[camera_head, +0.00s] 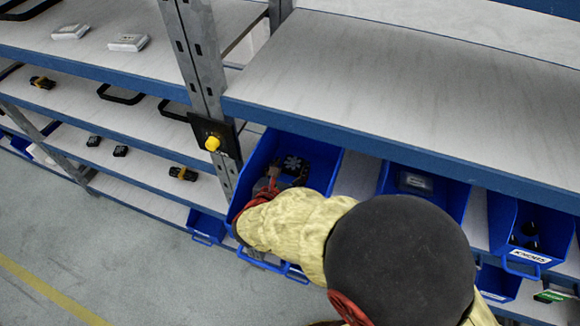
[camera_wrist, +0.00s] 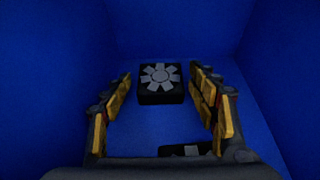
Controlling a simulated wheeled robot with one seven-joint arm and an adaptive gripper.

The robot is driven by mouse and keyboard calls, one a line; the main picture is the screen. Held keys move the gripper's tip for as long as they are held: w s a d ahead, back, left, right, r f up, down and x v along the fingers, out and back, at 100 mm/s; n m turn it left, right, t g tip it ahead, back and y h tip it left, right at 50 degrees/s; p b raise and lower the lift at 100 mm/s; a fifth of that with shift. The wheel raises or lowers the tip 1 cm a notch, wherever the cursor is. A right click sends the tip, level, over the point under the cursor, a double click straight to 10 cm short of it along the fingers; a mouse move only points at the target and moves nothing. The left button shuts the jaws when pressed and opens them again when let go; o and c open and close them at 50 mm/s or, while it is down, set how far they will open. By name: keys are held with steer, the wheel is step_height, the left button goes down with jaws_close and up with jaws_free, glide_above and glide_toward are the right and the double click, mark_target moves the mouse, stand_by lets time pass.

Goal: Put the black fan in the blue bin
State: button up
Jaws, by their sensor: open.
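A black fan (camera_wrist: 160,82) with a grey bladed rotor lies on the floor of a blue bin (camera_wrist: 60,60), ahead of my gripper in the wrist view. My gripper (camera_wrist: 163,92) is open inside this bin, its yellow-padded fingers left and right of the space in front of the fan. A second black fan (camera_wrist: 185,150) shows partly at the lower edge, nearer the palm. In the head view the blue bin (camera_head: 330,165) stands on the shelf, with a black fan (camera_head: 293,163) at its back. My arm covers the bin's front, and the gripper (camera_head: 274,180) is only partly visible.
A second blue bin (camera_head: 455,197) with a dark item stands to the right, then a bin labelled KNOBS (camera_head: 528,225). A shelf board (camera_head: 400,90) lies above the bins. A metal post (camera_head: 203,70) with a yellow button (camera_head: 212,143) stands left.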

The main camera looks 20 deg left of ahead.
stand_by(0.3)
steer(key=shift+r+p, duration=0.2)
steer(key=shift+p, duration=0.1)
steer(key=v, duration=0.7)
steer(key=shift+s, duration=0.3)
steer(key=shift+r+p, duration=0.1)
steer(key=shift+p, duration=0.2)
